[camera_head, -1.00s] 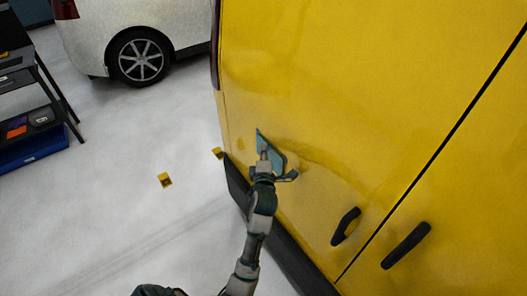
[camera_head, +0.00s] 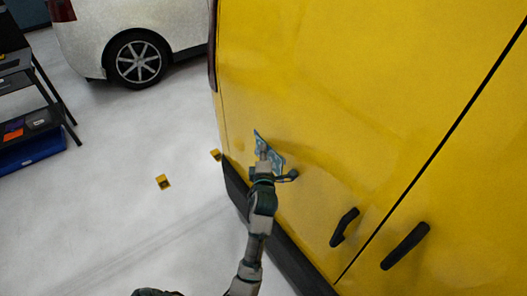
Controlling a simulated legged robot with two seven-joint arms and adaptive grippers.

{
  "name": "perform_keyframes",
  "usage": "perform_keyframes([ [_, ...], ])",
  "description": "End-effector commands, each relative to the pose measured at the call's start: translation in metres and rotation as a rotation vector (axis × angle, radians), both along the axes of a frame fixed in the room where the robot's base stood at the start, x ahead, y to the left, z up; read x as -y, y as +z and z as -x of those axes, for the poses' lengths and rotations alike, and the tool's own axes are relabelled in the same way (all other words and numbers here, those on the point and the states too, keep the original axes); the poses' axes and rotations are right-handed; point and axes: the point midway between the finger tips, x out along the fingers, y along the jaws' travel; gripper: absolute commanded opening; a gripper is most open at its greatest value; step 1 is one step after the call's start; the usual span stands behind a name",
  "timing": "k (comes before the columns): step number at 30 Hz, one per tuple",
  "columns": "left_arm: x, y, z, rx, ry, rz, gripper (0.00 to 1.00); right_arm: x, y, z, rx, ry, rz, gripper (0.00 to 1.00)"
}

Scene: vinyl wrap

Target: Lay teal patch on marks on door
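The teal patch (camera_head: 271,152) is at the lower left of the yellow door (camera_head: 330,90), at the end of my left arm. It looks tilted, and its surface looks mottled. Part of it is hidden behind my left gripper (camera_head: 266,165), which is right at the patch; I cannot tell whether its fingers are closed on it. I cannot tell whether the patch lies flat on the door. The marks on the door do not show clearly. My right gripper is not in view.
Two black door handles (camera_head: 344,227) (camera_head: 405,246) stick out to the right of my arm. Small yellow blocks (camera_head: 163,182) (camera_head: 216,155) lie on the pale floor. A white car (camera_head: 140,40) and a black rack (camera_head: 30,90) with a blue bin stand at the left.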

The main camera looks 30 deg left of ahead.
Motion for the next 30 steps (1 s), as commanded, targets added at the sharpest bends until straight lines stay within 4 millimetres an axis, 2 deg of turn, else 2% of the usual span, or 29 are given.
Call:
perform_keyframes([
  [13, 0.0012, 0.0000, -0.0010, 0.001, -0.003, 0.001, 0.00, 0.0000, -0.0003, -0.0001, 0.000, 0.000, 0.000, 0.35],
  [17, 0.0012, -0.0001, -0.0010, 0.001, -0.003, 0.001, 0.31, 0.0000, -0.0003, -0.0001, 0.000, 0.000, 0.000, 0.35],
  [18, 0.0012, -0.0001, -0.0010, 0.001, -0.003, 0.001, 0.35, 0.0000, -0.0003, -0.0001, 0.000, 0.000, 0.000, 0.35],
  [26, 0.0011, -0.0003, -0.0009, 0.000, -0.002, 0.001, 0.35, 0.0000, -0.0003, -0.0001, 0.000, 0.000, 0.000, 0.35],
  [30, 0.0011, 0.0088, -0.0010, 0.002, -0.002, 0.002, 0.35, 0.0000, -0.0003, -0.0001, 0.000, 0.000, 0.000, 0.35],
])
